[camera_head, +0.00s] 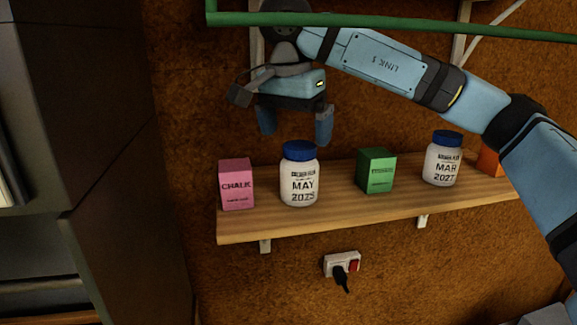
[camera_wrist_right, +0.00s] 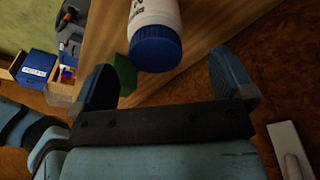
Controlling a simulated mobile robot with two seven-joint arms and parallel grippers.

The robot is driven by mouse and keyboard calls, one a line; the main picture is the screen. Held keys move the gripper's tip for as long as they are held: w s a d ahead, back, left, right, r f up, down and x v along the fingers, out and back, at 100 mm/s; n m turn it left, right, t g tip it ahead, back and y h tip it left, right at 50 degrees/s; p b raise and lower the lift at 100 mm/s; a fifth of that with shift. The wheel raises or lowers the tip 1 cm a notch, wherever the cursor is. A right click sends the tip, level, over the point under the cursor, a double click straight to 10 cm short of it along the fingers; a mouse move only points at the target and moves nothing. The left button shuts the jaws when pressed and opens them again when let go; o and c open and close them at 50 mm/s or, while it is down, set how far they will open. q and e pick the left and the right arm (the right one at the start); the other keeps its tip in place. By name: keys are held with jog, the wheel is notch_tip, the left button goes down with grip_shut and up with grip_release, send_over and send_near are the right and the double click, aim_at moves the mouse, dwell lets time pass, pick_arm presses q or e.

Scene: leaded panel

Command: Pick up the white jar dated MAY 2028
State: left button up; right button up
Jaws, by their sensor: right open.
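A white jar (camera_head: 299,188) with a blue lid stands upright on the wooden shelf, left of its middle. Its label reads MAY and a year starting 202; the last digit is hard to read. My right gripper (camera_head: 295,132) is open and empty, just above and behind the jar's lid in the picture. In the right wrist view the jar (camera_wrist_right: 154,18) shows lid toward me, between the spread fingers (camera_wrist_right: 165,85) and beyond their tips, with no visible contact. A second white jar (camera_head: 442,165), also blue-lidded, reads MAR 2027 farther right. My left gripper is out of view.
The wooden shelf (camera_head: 330,212) also holds a pink CHALK box (camera_head: 236,185) left of the jar, a green box (camera_head: 376,171) to its right and an orange box (camera_head: 490,162). A green bar (camera_head: 400,26) crosses above. A socket with a plug (camera_head: 342,265) is below.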

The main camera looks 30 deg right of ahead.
aim_at(299, 145)
jog(key=f, duration=0.3)
jog(key=d+f, duration=0.1)
jog(key=f, duration=0.2)
jog(key=shift+w+d+f, duration=0.1)
jog(key=shift+d+f, duration=0.1)
jog(key=shift+f, duration=0.05)
jog(key=shift+a, duration=0.1)
jog(key=c, duration=1.2)
jog(key=shift+r, duration=0.2)
